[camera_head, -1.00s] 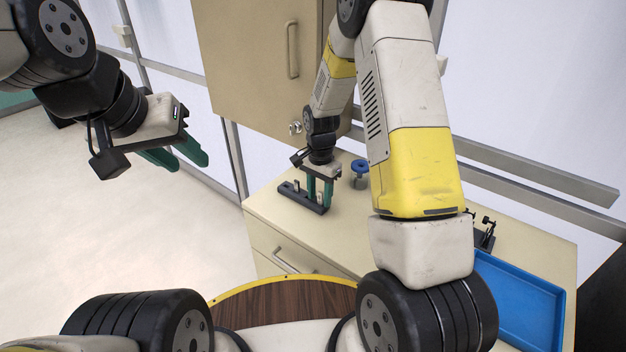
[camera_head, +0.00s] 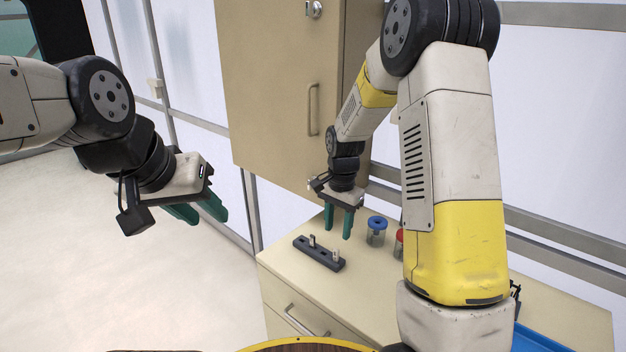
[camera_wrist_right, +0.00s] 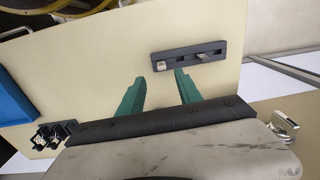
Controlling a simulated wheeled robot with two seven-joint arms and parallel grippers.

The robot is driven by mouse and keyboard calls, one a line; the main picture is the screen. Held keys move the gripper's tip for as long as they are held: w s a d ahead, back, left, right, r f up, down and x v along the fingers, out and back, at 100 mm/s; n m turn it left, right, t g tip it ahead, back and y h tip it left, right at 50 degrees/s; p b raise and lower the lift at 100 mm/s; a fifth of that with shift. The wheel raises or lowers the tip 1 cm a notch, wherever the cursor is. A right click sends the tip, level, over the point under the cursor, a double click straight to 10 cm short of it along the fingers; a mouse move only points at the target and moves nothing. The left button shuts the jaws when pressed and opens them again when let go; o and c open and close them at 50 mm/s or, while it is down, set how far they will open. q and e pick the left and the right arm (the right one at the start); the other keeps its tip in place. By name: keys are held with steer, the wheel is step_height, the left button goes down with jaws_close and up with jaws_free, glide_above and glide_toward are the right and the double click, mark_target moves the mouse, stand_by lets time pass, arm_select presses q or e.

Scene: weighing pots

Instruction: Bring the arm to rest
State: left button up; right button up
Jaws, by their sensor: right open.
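My right gripper (camera_head: 339,234) hangs above the tan counter with its two green fingers pointing down, apart and with nothing between them. In the right wrist view its fingers (camera_wrist_right: 160,78) are spread and empty, with a dark slotted rack (camera_wrist_right: 212,50) beyond their tips. In the head view the rack (camera_head: 318,253) lies below and slightly left of the right gripper and holds two small metallic pieces. My left gripper (camera_head: 204,215) is at the left over the floor, its green fingers apart and empty.
A blue-lidded jar (camera_head: 376,232) stands just right of my right gripper. A red-lidded item (camera_head: 399,243) is partly hidden by my right arm. A wall cabinet (camera_head: 280,95) is behind. A blue tray (camera_head: 540,341) is at lower right. Small black devices (camera_wrist_right: 52,134) show in the wrist view.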

steer(key=s+d+r+n+t+y, duration=0.1)
steer(key=s+r+n, duration=0.1)
steer(key=s+r, duration=0.45)
steer(key=s+d+r+n+t, duration=0.1)
steer(key=s+r+n+t, duration=0.15)
steer(key=r, duration=0.65)
steer(key=s+r+n+t+y, duration=0.1)
steer(key=s+r+n, duration=0.3)
steer(key=s, duration=1)
step_height(320, 180, up, 2)
steer(key=shift+d+r+n+t, duration=0.1)
steer(key=shift+d+n+t, duration=0.25)
steer(key=shift+t, duration=0.3)
steer(key=shift+c, duration=0.6)
